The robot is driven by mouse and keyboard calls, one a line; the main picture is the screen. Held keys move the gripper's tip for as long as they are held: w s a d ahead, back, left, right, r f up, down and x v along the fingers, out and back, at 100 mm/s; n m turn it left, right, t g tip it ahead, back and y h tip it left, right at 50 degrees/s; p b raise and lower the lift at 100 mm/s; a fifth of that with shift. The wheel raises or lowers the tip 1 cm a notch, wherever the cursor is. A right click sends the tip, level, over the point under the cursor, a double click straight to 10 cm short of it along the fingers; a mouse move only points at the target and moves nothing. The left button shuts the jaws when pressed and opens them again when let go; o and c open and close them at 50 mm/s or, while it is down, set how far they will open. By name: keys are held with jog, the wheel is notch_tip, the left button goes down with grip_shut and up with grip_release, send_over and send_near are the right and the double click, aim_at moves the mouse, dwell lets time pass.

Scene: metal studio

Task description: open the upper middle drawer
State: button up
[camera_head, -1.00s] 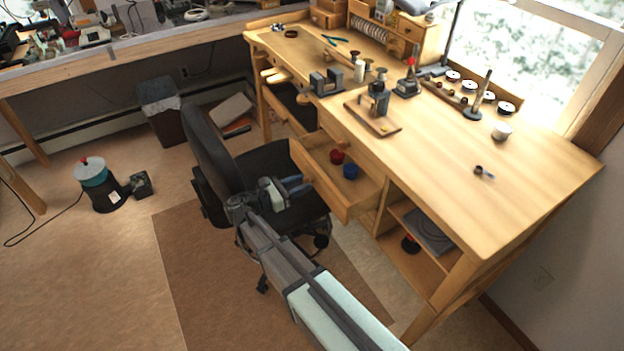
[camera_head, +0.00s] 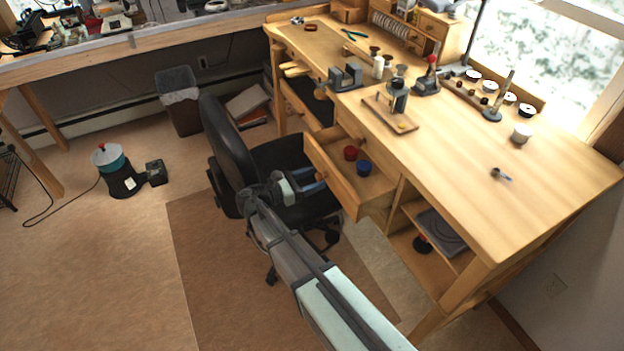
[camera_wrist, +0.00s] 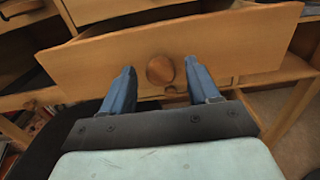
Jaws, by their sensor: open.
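My gripper (camera_head: 318,182) is at this front. In the wrist view my gripper (camera_wrist: 159,66) is open, its two blue fingers on either side of the knob with gaps between. Whether either finger touches the drawer front is unclear.
A black office chair (camera_head: 228,140) stands close to the left of my gripper. The bench top (camera_head: 480,185) carries tools and spools. An open shelf (camera_head: 412,262) lies right of the drawer.

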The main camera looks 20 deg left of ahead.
jog(key=shift+s+a, duration=0.4)
jog(key=shift+a, duration=0.1)
jog(key=shift+s+a+r, duration=0.35)
jog(key=shift+s+a, duration=0.15)
jog(key=shift+s, duration=0.1)
notch_tip(320, 180, up, 6)
jog(key=shift+r, duration=0.2)
jog(key=shift+r, duration=0.1)
